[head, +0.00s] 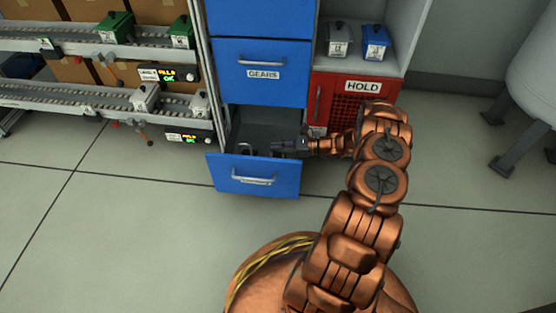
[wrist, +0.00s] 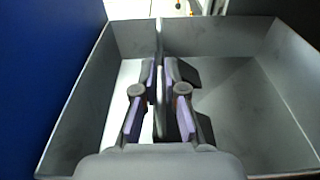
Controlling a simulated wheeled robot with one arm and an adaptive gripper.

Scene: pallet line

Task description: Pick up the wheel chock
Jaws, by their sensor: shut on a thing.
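My gripper (head: 280,145) is inside the open bottom drawer (head: 226,176) of the blue cabinet, reaching in from the right. The drawer floor on both sides looks bare in the wrist view.
A closed blue drawer labelled GEARS (head: 262,73) is above. To the right is a red HOLD cabinet (head: 350,101), with a grey box (head: 338,40) and a blue box (head: 375,42) on the shelf above it. Roller conveyors (head: 90,97) stand at left. The front floor is clear.

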